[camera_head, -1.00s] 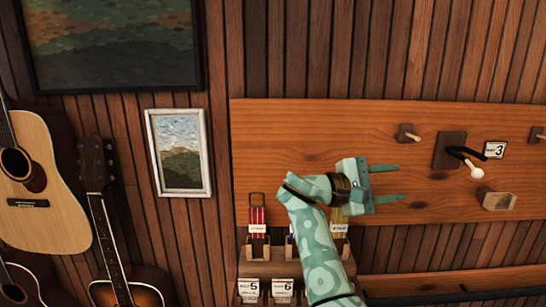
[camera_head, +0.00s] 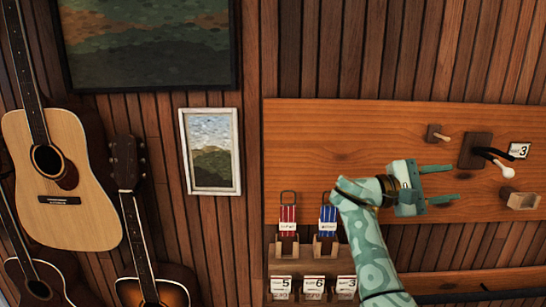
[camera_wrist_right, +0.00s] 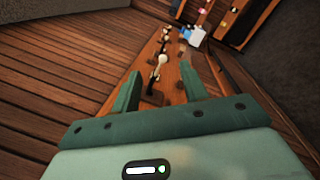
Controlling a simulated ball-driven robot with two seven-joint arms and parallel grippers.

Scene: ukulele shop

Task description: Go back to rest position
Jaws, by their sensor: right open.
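My right gripper (camera_head: 440,184) is open and empty in the head view, in front of the wooden wall board (camera_head: 340,140), with its fingers pointing right. Its two green fingers also show in the right wrist view (camera_wrist_right: 158,88), spread apart with nothing between them. My right arm rises from the bottom of the head view and hides part of the board's lower edge. My left gripper is not in view.
Guitars (camera_head: 66,180) hang at the left.

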